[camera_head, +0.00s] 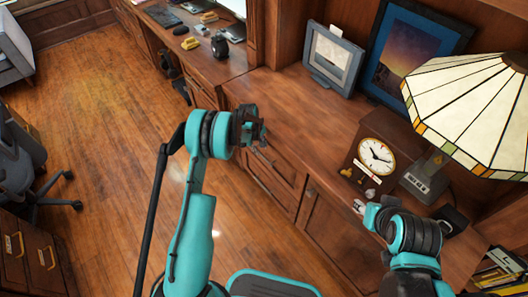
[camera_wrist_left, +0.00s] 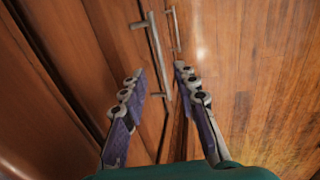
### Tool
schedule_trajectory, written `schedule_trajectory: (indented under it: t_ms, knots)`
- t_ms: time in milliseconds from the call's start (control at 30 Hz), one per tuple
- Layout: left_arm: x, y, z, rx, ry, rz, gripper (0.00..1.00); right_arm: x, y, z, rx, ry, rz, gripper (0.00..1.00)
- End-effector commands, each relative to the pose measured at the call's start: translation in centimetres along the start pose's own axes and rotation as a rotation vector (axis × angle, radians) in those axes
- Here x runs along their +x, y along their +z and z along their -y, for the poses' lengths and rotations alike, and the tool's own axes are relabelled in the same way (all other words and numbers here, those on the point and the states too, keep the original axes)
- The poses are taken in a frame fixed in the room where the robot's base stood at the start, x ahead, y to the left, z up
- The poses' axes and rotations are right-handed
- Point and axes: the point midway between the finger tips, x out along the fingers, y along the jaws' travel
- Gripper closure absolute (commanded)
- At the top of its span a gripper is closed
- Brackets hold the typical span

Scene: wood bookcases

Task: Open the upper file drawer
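The wooden cabinet's upper drawer front (camera_head: 280,172) is below the countertop, just right of my left gripper (camera_head: 262,131). It looks shut. In the left wrist view, a metal bar handle (camera_wrist_left: 154,45) runs down between the fingers of my left gripper (camera_wrist_left: 159,72); a second bar handle (camera_wrist_left: 173,28) is farther off. The left fingers are apart, with the near handle's lower end in the gap; contact cannot be made out. My right gripper (camera_head: 363,207) is over the countertop near the clock, its fingers too small to judge.
The countertop (camera_head: 285,110) holds a clock (camera_head: 377,157), a stained-glass lamp (camera_head: 470,100) and picture frames (camera_head: 332,58). A desk with small items stands at the back left. A chair (camera_head: 30,165) and another drawer unit (camera_head: 30,260) are at left. The floor (camera_head: 100,120) between is clear.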

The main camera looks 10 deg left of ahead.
Motion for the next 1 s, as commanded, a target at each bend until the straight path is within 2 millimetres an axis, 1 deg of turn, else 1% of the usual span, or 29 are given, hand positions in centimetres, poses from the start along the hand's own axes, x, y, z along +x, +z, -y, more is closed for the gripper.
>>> schedule_trajectory:
  t_ms: [33, 100, 200, 333, 500, 733, 767, 800, 867, 1000]
  knots:
    - [1.1, 0.0, 0.0, 0.001, 0.0, 0.0, 0.7, 0.5, 0.4, 0.0, 0.0, 0.0, 0.0, 0.6]
    - [2.4, 0.0, 0.0, 0.001, 0.0, -0.001, 0.7, 1.0, 0.7, 0.0, 0.0, 0.0, 0.0, 0.6]
    - [4.1, 0.0, 0.0, 0.001, 0.0, -0.001, 0.7, 1.5, 1.1, 0.0, 0.0, 0.0, 0.0, 0.6]
    - [5.7, 0.0, 0.0, 0.001, 0.001, -0.001, 0.7, 2.0, 1.4, 0.0, 0.0, 0.0, 0.0, 0.6]
    - [6.5, 0.0, 0.0, 0.001, 0.001, -0.001, 0.7, 2.2, 1.6, 0.0, 0.0, 0.0, 0.0, 0.6]
    - [6.5, 0.0, 0.0, 0.001, 0.001, -0.001, 0.7, 2.2, 1.5, 0.0, 0.0, 0.0, 0.0, 0.6]
    - [6.5, 0.0, 0.0, 0.001, 0.001, -0.001, 0.75, 2.2, 1.5, 0.0, 0.0, 0.0, 0.0, 0.6]
    - [6.5, 0.0, 0.0, 0.001, 0.001, -0.001, 0.86, 2.2, 1.5, 0.0, 0.0, 0.0, 0.0, 0.6]
    - [6.5, 0.0, 0.0, 0.002, 0.001, -0.001, 1.0, 2.2, 1.5, 0.0, 0.0, 0.0, 0.0, 0.6]
    - [6.5, 0.0, 0.0, 0.002, 0.001, -0.001, 1.0, 2.2, 1.6, 0.0, 0.0, 0.0, 0.0, 0.6]
